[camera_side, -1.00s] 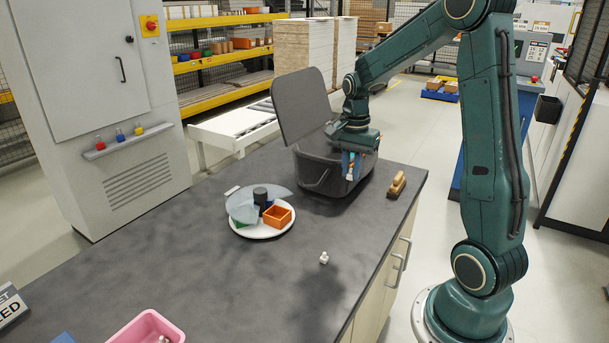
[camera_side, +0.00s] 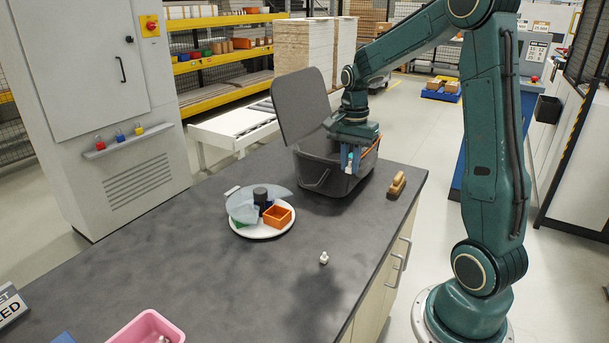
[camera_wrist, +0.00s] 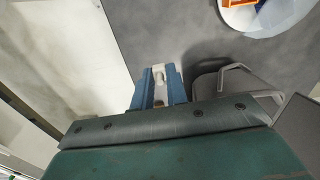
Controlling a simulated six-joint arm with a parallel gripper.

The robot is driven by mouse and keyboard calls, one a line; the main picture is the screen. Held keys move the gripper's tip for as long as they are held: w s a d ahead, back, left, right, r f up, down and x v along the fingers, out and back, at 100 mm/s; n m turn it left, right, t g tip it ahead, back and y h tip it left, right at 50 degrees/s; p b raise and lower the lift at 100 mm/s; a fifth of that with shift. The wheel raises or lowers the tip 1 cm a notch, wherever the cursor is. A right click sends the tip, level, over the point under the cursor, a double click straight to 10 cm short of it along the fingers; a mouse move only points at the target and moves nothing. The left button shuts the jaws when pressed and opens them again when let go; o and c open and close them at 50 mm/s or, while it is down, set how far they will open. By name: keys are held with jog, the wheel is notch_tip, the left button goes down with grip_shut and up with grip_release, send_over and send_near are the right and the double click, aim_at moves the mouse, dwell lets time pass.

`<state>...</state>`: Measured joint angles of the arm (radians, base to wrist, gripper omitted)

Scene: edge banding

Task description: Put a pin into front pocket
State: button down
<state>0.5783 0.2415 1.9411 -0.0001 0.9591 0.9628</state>
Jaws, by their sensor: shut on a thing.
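My gripper (camera_side: 349,163) is over the near right part of a dark open case (camera_side: 318,182) on the bench. It is shut on a white pin (camera_wrist: 159,74), which points down between the blue fingers. In the side view the fingers overlap the case's front right wall; I cannot tell whether the pin touches it. The front pocket cannot be made out clearly. A looped handle sits on the case's front. A second white pin (camera_side: 324,257) stands alone on the bench.
A white plate (camera_side: 240,233) with an orange square box (camera_side: 277,216) and a dark cylinder is left of the case. A wooden-handled brush (camera_side: 397,185) lies right of it. A pink bin (camera_side: 133,330) is at the front left. The case's lid (camera_side: 302,100) stands open.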

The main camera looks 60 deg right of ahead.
jog(key=w+a+f, duration=0.2)
jog(key=w, duration=0.7)
jog(key=w+a+f, duration=0.1)
jog(key=w+a, duration=0.1)
jog(key=w, duration=0.7)
jog(key=shift+a+f, duration=0.25)
jog(key=shift+f, duration=0.1)
jog(key=shift+w+f, duration=0.1)
jog(key=shift+f, duration=0.05)
jog(key=shift+f, duration=2.85)
jog(key=c, duration=1.3)
grip_release()
